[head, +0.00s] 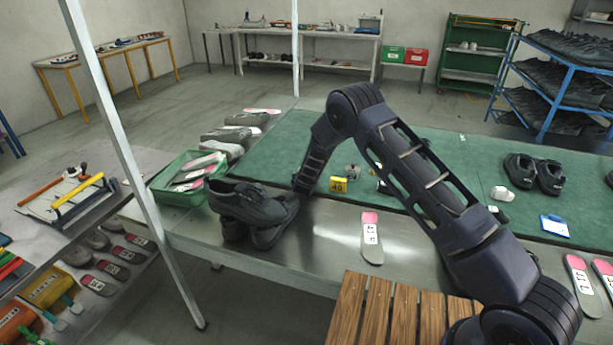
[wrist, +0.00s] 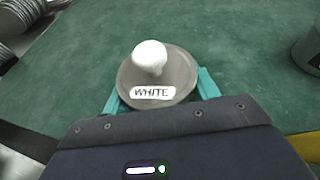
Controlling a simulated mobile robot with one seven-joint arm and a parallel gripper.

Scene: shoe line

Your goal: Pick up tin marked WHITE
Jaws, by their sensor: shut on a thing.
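The tin marked WHITE (wrist: 136,83) is a round grey tin in the middle of the wrist view. It has a white rounded knob or dauber on top and a label reading WHITE on its near side. My gripper (wrist: 160,90) is shut on it, with one teal finger on each side. Green mat lies beneath and around it; I cannot tell whether the tin touches the mat. In the head view my gripper and this tin are hidden behind the dark shoes and my arm.
Another tin (wrist: 308,52) stands to the right on the green mat (head: 455,165). A yellow block marked 40 (head: 338,184) sits near the mat's front edge. Dark shoes (head: 252,205) stand at the table's left front, beside a green crate (head: 178,197). An insole (head: 371,240) lies in front.

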